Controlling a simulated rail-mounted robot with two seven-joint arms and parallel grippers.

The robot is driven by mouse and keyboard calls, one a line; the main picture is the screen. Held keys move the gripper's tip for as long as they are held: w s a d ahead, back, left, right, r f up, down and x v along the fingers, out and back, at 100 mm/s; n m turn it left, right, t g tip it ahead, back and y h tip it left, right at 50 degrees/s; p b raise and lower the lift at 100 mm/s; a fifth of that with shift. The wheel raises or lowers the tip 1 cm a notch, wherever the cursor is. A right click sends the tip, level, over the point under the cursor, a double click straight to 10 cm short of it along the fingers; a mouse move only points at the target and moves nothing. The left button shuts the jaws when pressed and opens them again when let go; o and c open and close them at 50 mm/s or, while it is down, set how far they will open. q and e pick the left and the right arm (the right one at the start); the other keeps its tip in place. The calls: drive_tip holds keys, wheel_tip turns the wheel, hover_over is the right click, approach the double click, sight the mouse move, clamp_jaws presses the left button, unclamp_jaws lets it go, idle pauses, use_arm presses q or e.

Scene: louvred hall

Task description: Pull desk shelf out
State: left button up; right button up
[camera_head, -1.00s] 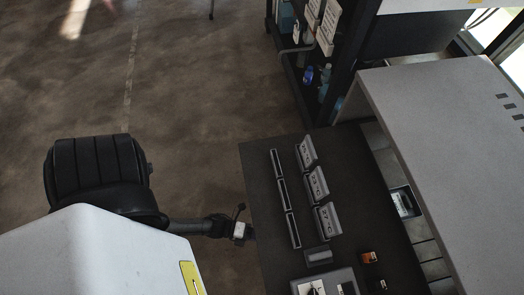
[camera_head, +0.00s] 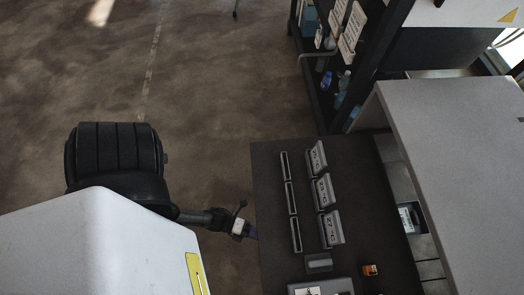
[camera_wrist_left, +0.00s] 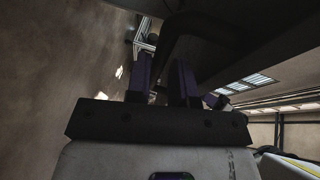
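The desk shelf is a dark grey board (camera_head: 275,215) that sticks out to the left from under a pale grey desk top (camera_head: 455,165) in the head view. My left gripper (camera_head: 252,232) is at the shelf's left edge, level with its lower half. In the left wrist view, its two purple-blue fingers (camera_wrist_left: 163,82) stand a small distance apart. A dark curved bar (camera_wrist_left: 185,35), which looks like a handle, runs down between or just beyond them. Contact with the bar is too dark to make out. My right gripper is not in view.
The shelf carries slotted holders, several grey label blocks (camera_head: 325,190) and a small orange item (camera_head: 369,270). A dark rack (camera_head: 330,85) with bottles and boxes stands behind the shelf. The brown floor (camera_head: 200,90) left of the shelf is open.

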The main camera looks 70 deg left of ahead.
use_arm(q)
drive_tip(key=p+v, duration=0.2)
drive_tip(key=v, duration=0.9)
drive_tip(key=shift+s+a, duration=0.2)
drive_tip(key=shift+s, duration=0.05)
drive_tip(key=shift+r, duration=0.1)
